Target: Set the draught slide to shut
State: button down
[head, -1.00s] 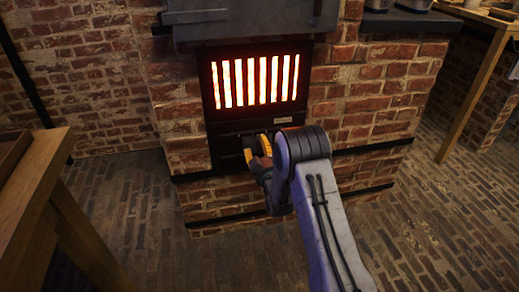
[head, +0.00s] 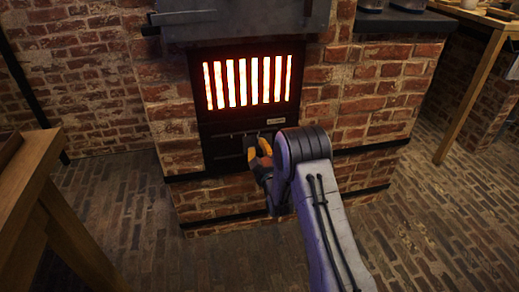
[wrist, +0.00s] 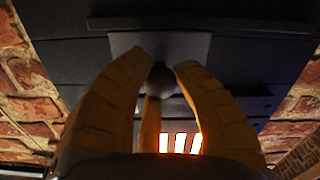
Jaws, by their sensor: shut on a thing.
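The draught slide is a grey plate (wrist: 190,46) with a round dark knob (wrist: 161,80), seen close up in the wrist view. My gripper (wrist: 167,68) has its yellow fingers shut around the knob. In the head view my gripper (head: 258,146) is at the dark panel (head: 222,148) under the glowing grate, right of the panel's middle. My fingers and arm hide most of the slide there, so its exact position along the panel cannot be told.
The firebox grate (head: 249,82) glows above my gripper, with a small label plate (head: 277,121) below it. Brick walls (head: 370,90) flank the panel. A wooden table (head: 35,170) stands at the left. The brick floor (head: 130,225) between is clear.

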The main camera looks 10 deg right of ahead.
jog(key=shift+d+r, duration=0.1)
jog(key=shift+d, duration=0.35)
jog(key=c, duration=0.9)
grip_release()
jog(key=s, duration=1.2)
